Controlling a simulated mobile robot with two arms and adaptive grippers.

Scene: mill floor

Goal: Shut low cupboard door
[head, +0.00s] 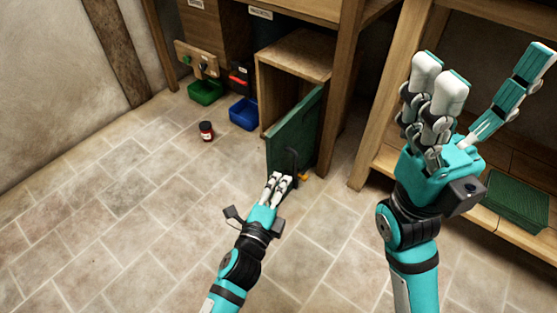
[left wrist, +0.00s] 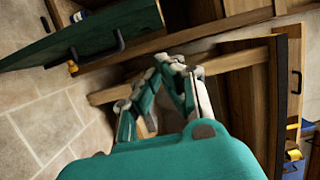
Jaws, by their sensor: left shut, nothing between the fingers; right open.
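The low cupboard (head: 297,52) is a wooden box under the bench, and its green door (head: 300,125) stands open, swung out toward me. A dark handle (head: 293,162) is on the door's face. The door also shows at the upper left of the left wrist view (left wrist: 75,38), with its black handle (left wrist: 106,48). My left gripper (head: 281,179) is shut and empty, low in front of the door near the handle. I cannot tell whether it touches the door. My right gripper (head: 470,95) is open and empty, raised at the right, away from the cupboard.
A blue bin (head: 243,115) and a green bin (head: 205,92) stand left of the cupboard. A red jar (head: 206,131) is on the tiled floor. A wooden shelf with a green crate (head: 516,200) is at the right. The floor at the left is clear.

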